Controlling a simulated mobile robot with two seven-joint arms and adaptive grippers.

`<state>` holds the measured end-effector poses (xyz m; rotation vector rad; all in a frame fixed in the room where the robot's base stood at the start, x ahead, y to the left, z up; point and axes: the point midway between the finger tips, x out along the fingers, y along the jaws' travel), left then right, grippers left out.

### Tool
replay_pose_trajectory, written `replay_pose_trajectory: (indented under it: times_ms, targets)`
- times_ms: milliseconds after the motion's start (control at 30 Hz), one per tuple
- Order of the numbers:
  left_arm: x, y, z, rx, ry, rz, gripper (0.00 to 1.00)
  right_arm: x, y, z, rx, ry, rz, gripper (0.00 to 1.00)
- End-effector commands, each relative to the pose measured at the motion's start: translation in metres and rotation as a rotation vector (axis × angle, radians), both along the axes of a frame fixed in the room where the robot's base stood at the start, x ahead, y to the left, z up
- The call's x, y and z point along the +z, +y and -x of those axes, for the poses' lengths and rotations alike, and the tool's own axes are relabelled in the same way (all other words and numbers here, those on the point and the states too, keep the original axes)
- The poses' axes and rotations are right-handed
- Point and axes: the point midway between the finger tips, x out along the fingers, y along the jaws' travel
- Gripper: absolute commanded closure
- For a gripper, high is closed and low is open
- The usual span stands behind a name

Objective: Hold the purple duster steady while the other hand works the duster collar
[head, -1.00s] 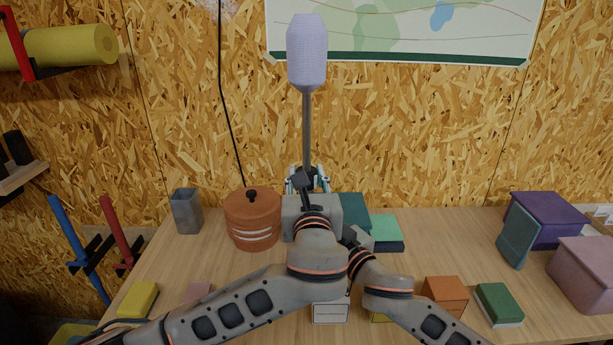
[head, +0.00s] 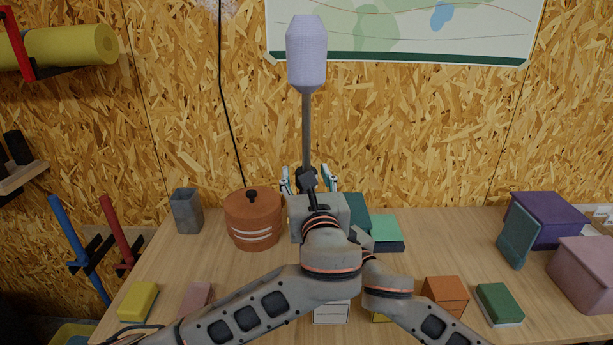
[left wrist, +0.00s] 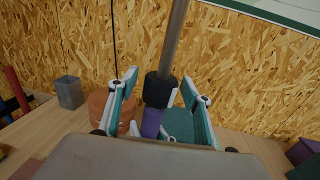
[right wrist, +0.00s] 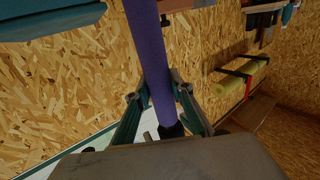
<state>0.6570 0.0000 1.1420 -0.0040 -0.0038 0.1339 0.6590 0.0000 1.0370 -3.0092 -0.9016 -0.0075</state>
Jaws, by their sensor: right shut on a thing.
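The duster stands upright, with a pale lavender head (head: 306,55) on a grey shaft (head: 306,125). Its dark collar (left wrist: 159,90) sits at the shaft's lower end, above the purple handle (left wrist: 152,123). My left gripper (head: 309,178) is open, with one finger on each side of the collar; in the left wrist view (left wrist: 162,88) there are gaps between the fingers and the collar. My right gripper (right wrist: 160,92) is shut on the purple handle (right wrist: 150,45). In the head view my left arm hides the right gripper and the handle.
A terracotta pot (head: 252,220) and grey cup (head: 186,212) stand left of my grippers. A green book (head: 386,230) lies just right. A purple box (head: 545,220) and pink box (head: 588,272) are at right.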

Motion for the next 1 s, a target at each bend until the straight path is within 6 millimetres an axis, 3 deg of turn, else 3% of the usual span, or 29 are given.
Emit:
replay_pose_trajectory:
  times_ms: [33, 267, 700, 1000]
  targets:
    - [-0.001, 0.0, 0.0, 0.0, 0.0, 0.0, 0.51, -0.013, -0.001, 0.001, -0.002, 0.019, 0.01, 1.0]
    - [-0.002, -0.002, 0.009, -0.003, 0.002, 0.002, 0.51, -0.013, -0.001, 0.001, -0.002, 0.018, 0.011, 1.0]
    - [-0.002, -0.013, 0.091, -0.003, 0.003, 0.003, 0.51, -0.013, -0.001, 0.001, -0.002, 0.018, 0.011, 1.0]
    - [0.0, -0.016, 0.119, 0.001, -0.001, 0.001, 0.51, -0.013, -0.001, 0.001, -0.002, 0.018, 0.011, 1.0]
